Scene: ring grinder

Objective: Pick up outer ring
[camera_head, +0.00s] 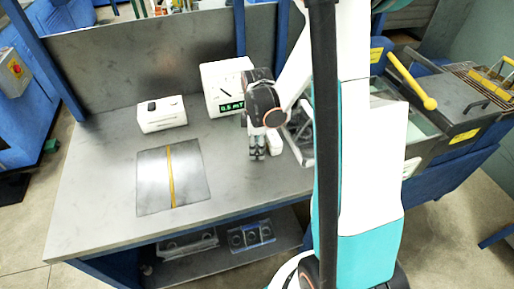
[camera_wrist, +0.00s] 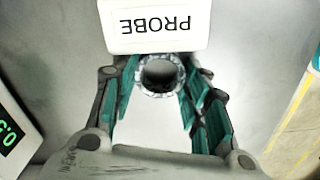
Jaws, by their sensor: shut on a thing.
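The outer ring (camera_wrist: 158,75), a metal ring with a dark hollow middle, sits between the two fingertips of my gripper (camera_wrist: 160,82) in the wrist view, right at the edge of a white box marked PROBE (camera_wrist: 155,25). The fingers touch its left and right sides and are shut on it. In the head view my gripper (camera_head: 258,152) points down at the grey table (camera_head: 100,190), near its back right. The ring is too small or hidden to make out there. I cannot tell whether the ring still touches the table.
A white box with a green 0.5 mT display (camera_head: 226,88) stands behind my gripper. A smaller white box (camera_head: 162,115) and a metal plate with a yellow stripe (camera_head: 190,175) lie to the left. A bin with a yellow handle (camera_head: 428,102) is at right. The front-left table is clear.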

